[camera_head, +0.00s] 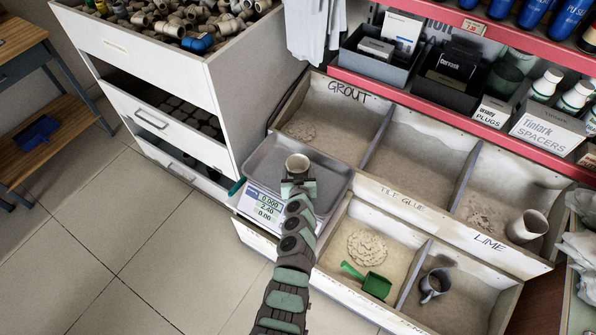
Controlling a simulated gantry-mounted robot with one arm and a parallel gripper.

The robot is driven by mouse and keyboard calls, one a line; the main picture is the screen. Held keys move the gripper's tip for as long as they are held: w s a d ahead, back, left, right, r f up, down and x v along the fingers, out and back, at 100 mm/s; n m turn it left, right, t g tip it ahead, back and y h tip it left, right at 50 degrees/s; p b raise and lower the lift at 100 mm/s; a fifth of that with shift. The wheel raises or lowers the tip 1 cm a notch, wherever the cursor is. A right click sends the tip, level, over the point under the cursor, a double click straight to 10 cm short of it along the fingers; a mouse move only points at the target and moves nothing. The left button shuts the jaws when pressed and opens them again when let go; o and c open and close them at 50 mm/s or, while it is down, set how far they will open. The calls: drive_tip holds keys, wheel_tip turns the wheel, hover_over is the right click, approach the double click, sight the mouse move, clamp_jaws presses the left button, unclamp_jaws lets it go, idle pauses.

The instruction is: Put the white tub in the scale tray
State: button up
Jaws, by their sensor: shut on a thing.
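The white tub (297,163) is a small round cup with its open top facing up. My gripper (297,178) is shut on the tub at its near side. From this view the tub and gripper overlap the grey metal scale tray (263,160). I cannot tell whether the tub touches the tray or hangs above it. The scale's display (266,207) shows 0.000 on its top line. My arm hides part of the tray's near side.
Wooden bins labelled grout (305,131), tile glue and lime stand right of the scale. A green scoop (374,285), a grey mug (434,285) and a beige cup (527,227) lie in bins. A white drawer cabinet (190,85) stands at left.

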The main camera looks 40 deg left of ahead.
drive_tip(key=o, duration=1.4)
drive_tip(key=shift+f, duration=0.1)
drive_tip(key=shift+r+p, duration=0.3)
drive_tip(key=shift+p, duration=0.15)
drive_tip(key=p+v, duration=0.5)
drive_tip(key=v, duration=0.5)
drive_tip(key=shift+s+d+f, duration=0.1)
drive_tip(key=shift+s+d, duration=0.05)
drive_tip(key=shift+s, duration=0.05)
drive_tip(key=shift+v, duration=0.8)
